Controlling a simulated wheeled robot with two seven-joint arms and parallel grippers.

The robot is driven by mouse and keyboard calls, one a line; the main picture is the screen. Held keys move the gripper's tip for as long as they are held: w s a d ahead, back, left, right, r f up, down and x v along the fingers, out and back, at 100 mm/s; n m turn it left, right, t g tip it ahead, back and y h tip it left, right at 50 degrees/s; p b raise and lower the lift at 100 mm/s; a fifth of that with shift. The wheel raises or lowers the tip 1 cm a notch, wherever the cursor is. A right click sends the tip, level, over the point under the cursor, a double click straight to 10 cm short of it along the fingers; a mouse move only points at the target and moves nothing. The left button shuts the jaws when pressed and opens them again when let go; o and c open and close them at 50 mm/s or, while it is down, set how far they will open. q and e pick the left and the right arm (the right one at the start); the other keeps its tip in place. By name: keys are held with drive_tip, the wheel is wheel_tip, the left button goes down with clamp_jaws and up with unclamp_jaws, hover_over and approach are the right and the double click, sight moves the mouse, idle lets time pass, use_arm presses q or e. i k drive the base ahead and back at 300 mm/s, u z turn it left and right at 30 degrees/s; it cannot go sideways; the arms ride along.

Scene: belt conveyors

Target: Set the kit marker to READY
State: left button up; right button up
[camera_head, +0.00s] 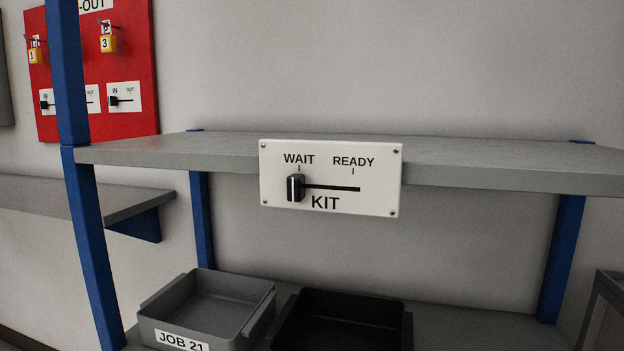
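The kit marker is a white plate (385,185) fixed to the front edge of the grey shelf. It reads WAIT on the left, READY on the right and KIT below. A black slider knob (296,188) sits at the left end of a dark horizontal slot (335,188), under the WAIT tick. The READY end of the slot is empty. Neither of my grippers is in view.
The grey upper shelf (500,176) hangs between blue posts (90,230). Below it stand a grey tray (165,310) labelled JOB 21 and an empty-looking black tray (345,300). A red board (120,65) with yellow tags and small sliders hangs at the upper left.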

sight(295, 182)
drive_tip(key=u, duration=0.05)
drive_tip(key=k, duration=1.05)
drive_tip(key=u, duration=0.05)
drive_tip(key=i, duration=0.65)
drive_tip(key=u, duration=0.55)
